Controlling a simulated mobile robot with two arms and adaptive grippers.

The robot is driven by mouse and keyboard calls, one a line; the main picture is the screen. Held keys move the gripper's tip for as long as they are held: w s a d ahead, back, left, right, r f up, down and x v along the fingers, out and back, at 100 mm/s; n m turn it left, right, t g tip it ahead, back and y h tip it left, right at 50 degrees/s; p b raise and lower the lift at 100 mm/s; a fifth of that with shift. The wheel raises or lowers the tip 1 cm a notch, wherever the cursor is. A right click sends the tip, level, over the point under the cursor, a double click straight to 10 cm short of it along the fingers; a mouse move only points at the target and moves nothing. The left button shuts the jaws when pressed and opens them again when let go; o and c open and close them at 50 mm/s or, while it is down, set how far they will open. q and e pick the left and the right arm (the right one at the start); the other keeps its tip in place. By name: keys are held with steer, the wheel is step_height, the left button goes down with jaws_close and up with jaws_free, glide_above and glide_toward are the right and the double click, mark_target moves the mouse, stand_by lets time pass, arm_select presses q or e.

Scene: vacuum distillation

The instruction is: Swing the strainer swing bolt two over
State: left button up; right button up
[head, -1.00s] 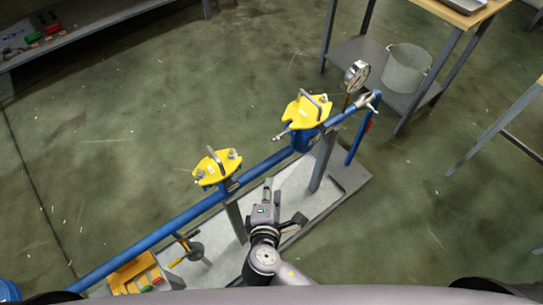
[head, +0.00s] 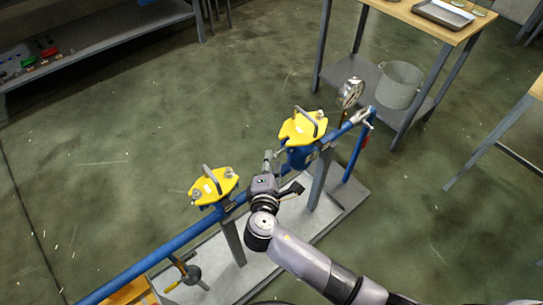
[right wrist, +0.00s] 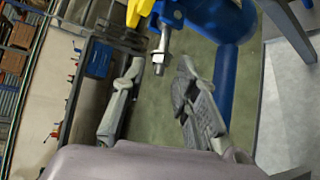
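Two strainers with yellow lids stand on the blue pipe: a left one (head: 213,187) and a right one (head: 303,128). My right gripper (head: 281,172) is just below and left of the right strainer. In the right wrist view a metal swing bolt with a nut (right wrist: 159,60) sticks out from beside the blue strainer body (right wrist: 215,18). The fingers of my right gripper (right wrist: 160,78) are apart, one on each side of the bolt's line, with visible gaps and nothing clasped. I cannot tell which numbered bolt this is. My left gripper is out of view.
A pressure gauge (head: 351,92) and valve stand at the pipe's right end. The grey skid base (head: 285,240) lies under the pipe. A table with a tray (head: 443,14) and a bucket (head: 398,85) on its shelf are at the upper right.

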mark_target(277, 153)
steer(key=shift+x, duration=1.65)
jaws_close()
